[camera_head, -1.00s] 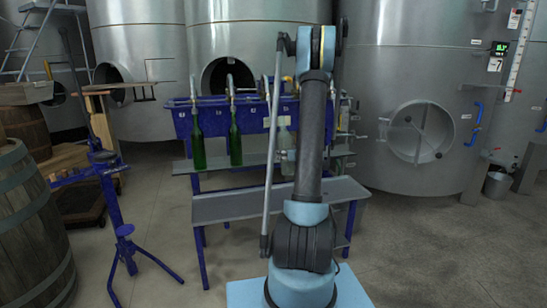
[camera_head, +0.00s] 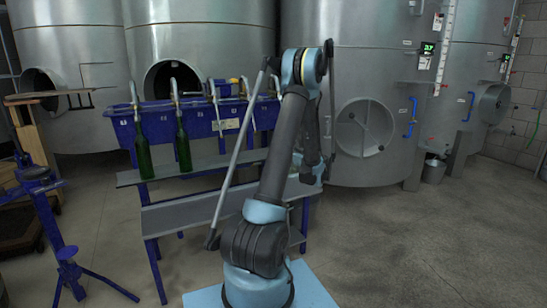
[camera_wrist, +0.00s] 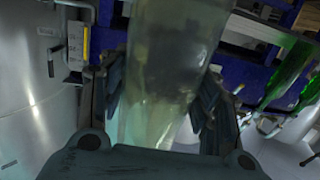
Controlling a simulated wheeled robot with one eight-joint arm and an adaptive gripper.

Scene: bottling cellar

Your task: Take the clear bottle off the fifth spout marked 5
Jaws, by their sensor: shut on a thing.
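The clear bottle (camera_wrist: 165,75) fills the middle of the wrist view, its glass pale and slightly greenish. My gripper (camera_wrist: 158,95) is shut on it, with dark fingers on both sides. In the head view my gripper (camera_head: 313,165) is largely hidden behind my arm, at the right end of the blue filler (camera_head: 160,126). Only a pale bit of the bottle may show there. The spouts (camera_head: 174,84) stand in a row along the filler's top. The fifth spout and its mark cannot be made out behind my arm.
Two green bottles (camera_head: 143,150) (camera_head: 183,147) hang at the filler's left spouts. A grey shelf (camera_head: 190,213) stands in front. A steel tank (camera_head: 365,70) rises close behind on the right. A blue stand (camera_head: 65,250) is at left. The floor at right is open.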

